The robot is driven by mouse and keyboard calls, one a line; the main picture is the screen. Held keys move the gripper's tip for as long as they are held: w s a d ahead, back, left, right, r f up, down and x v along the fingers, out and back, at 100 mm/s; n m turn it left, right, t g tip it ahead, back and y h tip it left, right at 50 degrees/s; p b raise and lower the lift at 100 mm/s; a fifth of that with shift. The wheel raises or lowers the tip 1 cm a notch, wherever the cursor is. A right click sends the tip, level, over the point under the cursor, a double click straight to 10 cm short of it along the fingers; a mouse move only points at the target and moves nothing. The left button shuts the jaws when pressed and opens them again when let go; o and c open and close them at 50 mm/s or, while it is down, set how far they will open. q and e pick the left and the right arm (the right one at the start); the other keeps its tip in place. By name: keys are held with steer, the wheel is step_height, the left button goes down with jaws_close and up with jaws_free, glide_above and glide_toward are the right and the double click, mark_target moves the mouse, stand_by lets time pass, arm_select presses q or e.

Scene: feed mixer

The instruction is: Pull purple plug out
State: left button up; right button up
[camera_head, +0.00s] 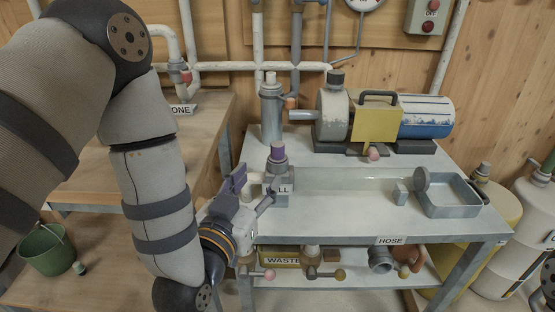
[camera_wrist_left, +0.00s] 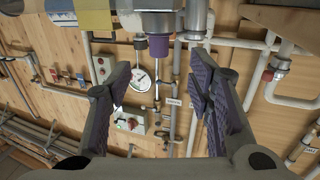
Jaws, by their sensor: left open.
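The purple plug (camera_head: 278,153) sits upright in the top of a short grey fitting (camera_head: 278,170) on the left part of the grey table. My left gripper (camera_head: 252,190) is open, just left of and slightly below the plug in the head view, with its purple-padded fingers pointing toward the fitting. In the left wrist view the purple plug (camera_wrist_left: 158,48) shows at the top middle, beyond the gap between the spread fingers (camera_wrist_left: 168,98). The gripper appears empty and apart from the plug. My right gripper is not in view.
A tall grey cylinder (camera_head: 271,112) stands behind the plug. A pump with a blue and white motor (camera_head: 425,117) is at the back, and a metal tray (camera_head: 449,209) at the right. The table's middle is mostly clear.

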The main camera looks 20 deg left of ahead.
mark_target(275, 150)
arm_select(q)
steer(key=w, duration=0.8)
steer(key=w+r+b, duration=0.1)
steer(key=w, duration=0.2)
steer(key=shift+w+d, duration=0.25)
steer(key=shift+w, duration=0.15)
steer(key=shift+c, duration=0.2)
jaws_close()
